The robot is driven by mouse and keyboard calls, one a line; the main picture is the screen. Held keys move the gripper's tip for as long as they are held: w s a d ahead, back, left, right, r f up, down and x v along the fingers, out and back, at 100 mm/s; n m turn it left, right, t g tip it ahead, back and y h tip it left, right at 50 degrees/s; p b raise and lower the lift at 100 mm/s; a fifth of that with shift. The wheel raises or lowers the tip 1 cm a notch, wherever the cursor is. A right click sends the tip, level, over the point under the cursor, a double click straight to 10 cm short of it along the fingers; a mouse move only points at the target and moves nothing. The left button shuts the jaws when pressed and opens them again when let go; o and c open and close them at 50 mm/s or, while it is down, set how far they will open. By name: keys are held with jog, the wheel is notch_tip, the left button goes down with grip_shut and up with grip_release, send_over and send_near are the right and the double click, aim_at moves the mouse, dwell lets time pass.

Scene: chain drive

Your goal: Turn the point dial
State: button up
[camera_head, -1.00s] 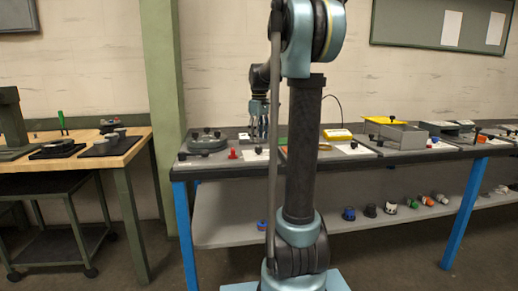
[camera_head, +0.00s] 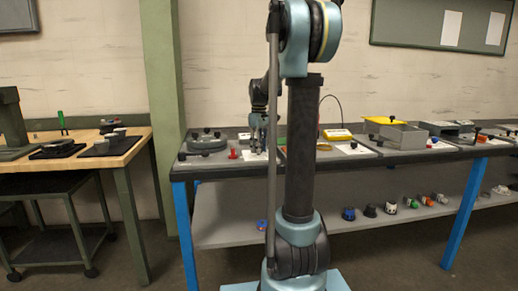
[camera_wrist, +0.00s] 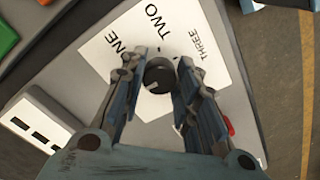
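The point dial (camera_wrist: 160,76) is a round black knob with a white pointer mark. It stands on a white card (camera_wrist: 120,55) printed ONE, TWO and THREE. In the wrist view the pointer mark is on the knob's lower left side, away from the words. My gripper (camera_wrist: 163,60) is open, with one finger on each side of the knob. Whether either finger touches it I cannot tell. In the head view my gripper (camera_head: 258,135) is low over the left part of the bench, and the knob cannot be made out there.
A red piece (camera_head: 233,154) stands left of my gripper on the bench. A white block with black slots (camera_wrist: 40,122) and a green piece (camera_wrist: 7,37) show in the wrist view. A grey box (camera_head: 404,136) and a yellow tray (camera_head: 385,120) are farther right.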

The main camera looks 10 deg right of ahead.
jog(key=shift+m, duration=0.4)
jog(key=m, duration=0.5)
jog(key=shift+m, duration=0.3)
jog(key=m, duration=0.5)
jog(key=shift+a, duration=0.1)
jog(key=shift+m, duration=0.3)
jog(key=o, duration=1.1)
jog(key=shift+c, duration=0.2)
notch_tip(320, 180, up, 12)
